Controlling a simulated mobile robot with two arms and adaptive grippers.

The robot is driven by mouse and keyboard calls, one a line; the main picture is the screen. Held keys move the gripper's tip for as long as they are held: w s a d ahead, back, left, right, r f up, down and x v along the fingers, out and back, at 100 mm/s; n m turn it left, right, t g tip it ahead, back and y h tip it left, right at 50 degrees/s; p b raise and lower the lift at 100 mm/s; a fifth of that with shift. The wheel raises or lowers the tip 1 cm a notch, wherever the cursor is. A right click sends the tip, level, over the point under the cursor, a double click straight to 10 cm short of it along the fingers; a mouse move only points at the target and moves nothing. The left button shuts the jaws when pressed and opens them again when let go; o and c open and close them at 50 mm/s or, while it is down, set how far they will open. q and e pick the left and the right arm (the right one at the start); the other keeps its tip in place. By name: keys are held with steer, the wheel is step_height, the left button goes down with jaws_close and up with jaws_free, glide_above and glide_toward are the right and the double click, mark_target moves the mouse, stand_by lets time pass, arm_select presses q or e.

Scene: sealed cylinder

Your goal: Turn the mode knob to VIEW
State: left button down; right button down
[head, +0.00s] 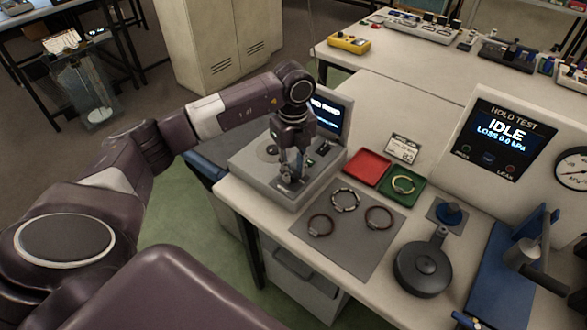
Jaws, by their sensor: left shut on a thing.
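A grey device (241,163) with a raised screen (327,113) stands at the left end of the white bench. My left gripper (289,177) reaches down to its top panel, fingers pointing down, and is shut on a small part there, which appears to be the mode knob. The fingers mostly hide the knob, so its pointer and the VIEW mark cannot be read. The screen's text is partly covered by my left arm. My right gripper is not in view.
A grey mat (337,251) with several rings lies right of the device. Beside it are a red tray (367,168), a green tray (416,193) holding a ring, and a dark round fixture (423,269). A hold test panel (503,138) reads IDLE.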

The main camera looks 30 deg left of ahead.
mark_target(293, 174)
arm_select(q)
steer(key=shift+w+a+r+n, duration=0.1)
steer(key=shift+r+n, duration=0.05)
steer(key=shift+n, duration=0.75)
steer(key=c, duration=1.7)
jaws_free()
step_height(293, 174, up, 12)
steer(key=shift+f, duration=0.1)
